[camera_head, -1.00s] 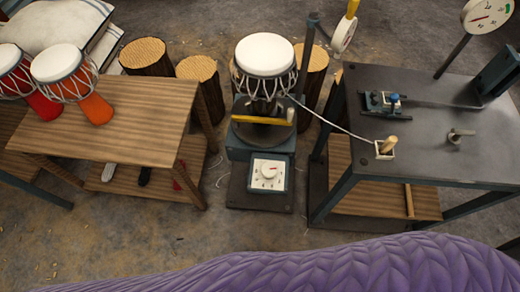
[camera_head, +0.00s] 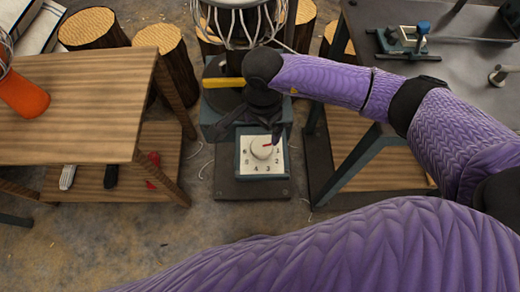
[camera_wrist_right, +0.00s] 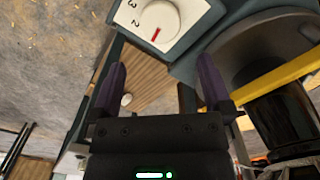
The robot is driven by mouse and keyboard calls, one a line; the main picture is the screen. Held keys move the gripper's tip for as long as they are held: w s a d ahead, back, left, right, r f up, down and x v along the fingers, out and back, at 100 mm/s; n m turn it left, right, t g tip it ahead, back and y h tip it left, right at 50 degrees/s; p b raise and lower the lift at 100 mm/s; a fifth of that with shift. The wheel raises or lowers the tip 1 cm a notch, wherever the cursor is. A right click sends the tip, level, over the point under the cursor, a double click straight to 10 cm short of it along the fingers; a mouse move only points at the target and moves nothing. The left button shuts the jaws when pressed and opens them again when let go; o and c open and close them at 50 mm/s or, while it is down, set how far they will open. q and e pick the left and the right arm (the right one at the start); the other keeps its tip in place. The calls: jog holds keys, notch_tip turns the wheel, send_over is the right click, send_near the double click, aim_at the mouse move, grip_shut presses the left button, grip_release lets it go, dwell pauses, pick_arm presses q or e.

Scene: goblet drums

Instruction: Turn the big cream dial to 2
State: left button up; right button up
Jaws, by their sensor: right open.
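The big cream dial (camera_head: 261,150) is on a white numbered plate (camera_head: 246,168) on the front of the grey drum stand. Its red pointer points right and slightly up, above the numbers along the plate's right side. In the right wrist view the dial (camera_wrist_right: 160,17) shows at the top, its red mark toward the gripper and the figures 2 and 3 at its left. My right gripper (camera_head: 258,133) is just above the plate, its dark fingers spread and empty. In the wrist view the open gripper (camera_wrist_right: 163,75) is apart from the dial. My left gripper is out of view.
A yellow bar (camera_head: 223,83) lies on the stand behind my right wrist. A wooden table (camera_head: 75,100) is on the left and a dark-topped workbench (camera_head: 465,60) on the right. A drum with white cords (camera_head: 240,22) stands above the stand.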

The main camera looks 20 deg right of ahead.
aim_at(261, 146)
notch_tip(261, 146, down, 9)
jog(key=b, duration=0.3)
jog(key=shift+r+b, duration=0.1)
jog(key=shift+b, duration=0.25)
jog(key=shift+f, duration=0.35)
jog(key=c, duration=0.4)
jog(key=shift+r, duration=0.1)
jog(key=c, duration=0.7)
jog(key=shift+o, duration=0.2)
